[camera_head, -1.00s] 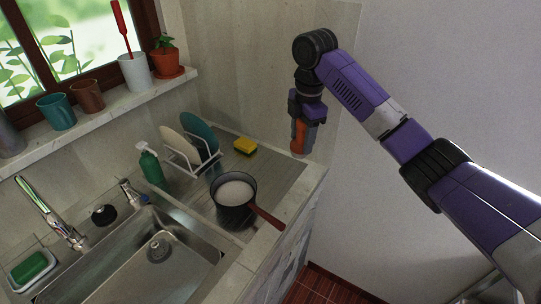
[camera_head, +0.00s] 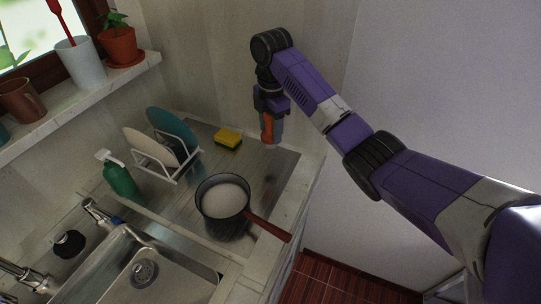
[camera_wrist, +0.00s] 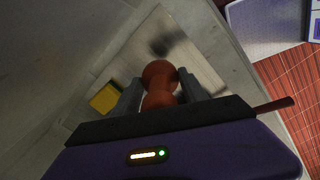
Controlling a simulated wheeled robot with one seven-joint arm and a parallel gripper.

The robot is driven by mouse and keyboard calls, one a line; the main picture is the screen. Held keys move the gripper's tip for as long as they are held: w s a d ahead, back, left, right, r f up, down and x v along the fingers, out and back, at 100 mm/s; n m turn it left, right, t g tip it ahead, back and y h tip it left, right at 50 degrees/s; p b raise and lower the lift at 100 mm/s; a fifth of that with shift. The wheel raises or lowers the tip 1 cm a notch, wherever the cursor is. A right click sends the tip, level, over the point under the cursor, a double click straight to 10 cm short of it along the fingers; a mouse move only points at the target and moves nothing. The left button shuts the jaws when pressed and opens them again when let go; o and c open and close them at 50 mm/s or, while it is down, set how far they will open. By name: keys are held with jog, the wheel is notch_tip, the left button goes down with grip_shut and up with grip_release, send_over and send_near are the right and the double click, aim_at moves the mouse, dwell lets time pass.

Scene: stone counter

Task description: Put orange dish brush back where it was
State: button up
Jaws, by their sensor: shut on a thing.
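My gripper (camera_head: 268,132) points down over the back right corner of the drainboard, and is shut on the orange dish brush (camera_head: 267,127). In the wrist view the brush (camera_wrist: 160,78) shows as a rounded orange end between the two grey fingers (camera_wrist: 158,97). The brush appears to be above the metal surface, with a dark patch like its shadow or reflection beyond it. Much of the brush is hidden by the gripper.
A yellow sponge (camera_head: 228,138) lies left of the gripper. A dark pot (camera_head: 224,208) with a reddish handle stands in front. A white dish rack (camera_head: 167,160) with plates and a green soap bottle (camera_head: 119,176) are farther left. The drainboard's right part (camera_head: 272,172) is clear.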

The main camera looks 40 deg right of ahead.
aim_at(271, 121)
notch_tip(271, 121, down, 4)
jog(key=shift+f+p, duration=0.1)
jog(key=shift+p, duration=0.45)
jog(key=shift+f, duration=2.35)
jog(key=shift+f, duration=0.15)
jog(key=o, duration=1.4)
jog(key=shift+c, duration=0.2)
notch_tip(271, 121, up, 12)
jog(key=shift+s+r, duration=0.1)
jog(key=shift+r, duration=0.1)
